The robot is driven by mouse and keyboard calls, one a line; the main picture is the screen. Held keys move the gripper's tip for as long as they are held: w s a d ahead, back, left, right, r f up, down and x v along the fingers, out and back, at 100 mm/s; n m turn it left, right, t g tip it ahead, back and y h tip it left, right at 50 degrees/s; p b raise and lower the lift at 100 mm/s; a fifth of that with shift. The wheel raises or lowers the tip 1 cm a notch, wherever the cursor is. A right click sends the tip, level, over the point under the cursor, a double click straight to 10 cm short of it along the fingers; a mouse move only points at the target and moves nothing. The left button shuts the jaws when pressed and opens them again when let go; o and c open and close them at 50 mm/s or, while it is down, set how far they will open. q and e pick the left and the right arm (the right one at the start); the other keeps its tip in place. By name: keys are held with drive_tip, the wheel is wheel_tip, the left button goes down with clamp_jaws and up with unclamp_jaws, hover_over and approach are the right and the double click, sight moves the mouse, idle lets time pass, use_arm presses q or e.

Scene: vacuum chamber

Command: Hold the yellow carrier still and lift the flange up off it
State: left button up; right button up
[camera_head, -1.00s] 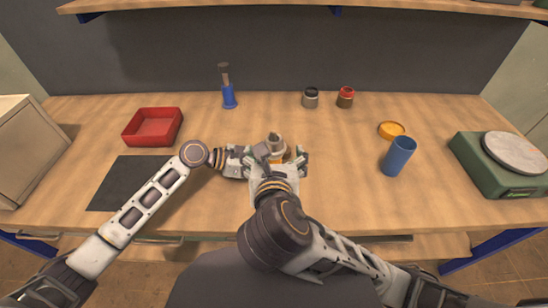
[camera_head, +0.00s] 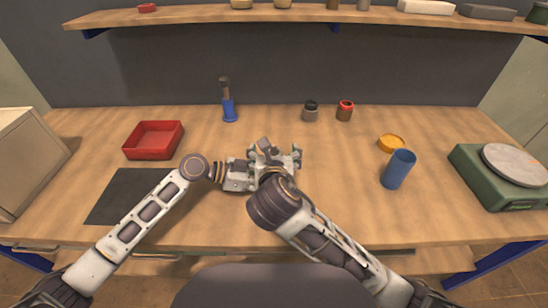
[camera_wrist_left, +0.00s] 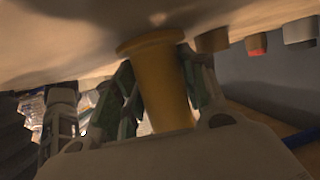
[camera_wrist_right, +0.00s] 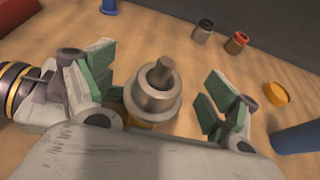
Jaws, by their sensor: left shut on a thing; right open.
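The yellow carrier (camera_wrist_left: 162,85) stands on the bench; in the left wrist view the green pads of my left gripper (camera_wrist_left: 160,88) are shut on its sides. The flange (camera_wrist_right: 152,98), a grey metal ring with a raised round centre piece, sits on top of the carrier in the right wrist view. My right gripper (camera_wrist_right: 160,88) is open, with one finger on each side of the flange and visible gaps between. In the head view my right gripper (camera_head: 274,156) and arm hide most of the carrier and flange.
Two small jars (camera_head: 310,112) and a blue-based tool (camera_head: 229,108) stand behind. A red tray (camera_head: 130,153) and dark mat (camera_head: 115,205) are left.

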use_arm(q)
drive_tip(key=shift+f, duration=0.1)
use_arm(e)
drive_tip(key=shift+w+f, duration=0.15)
drive_tip(key=shift+w, duration=0.15)
drive_tip(key=c, duration=1.2)
drive_tip(key=shift+r, duration=4.15)
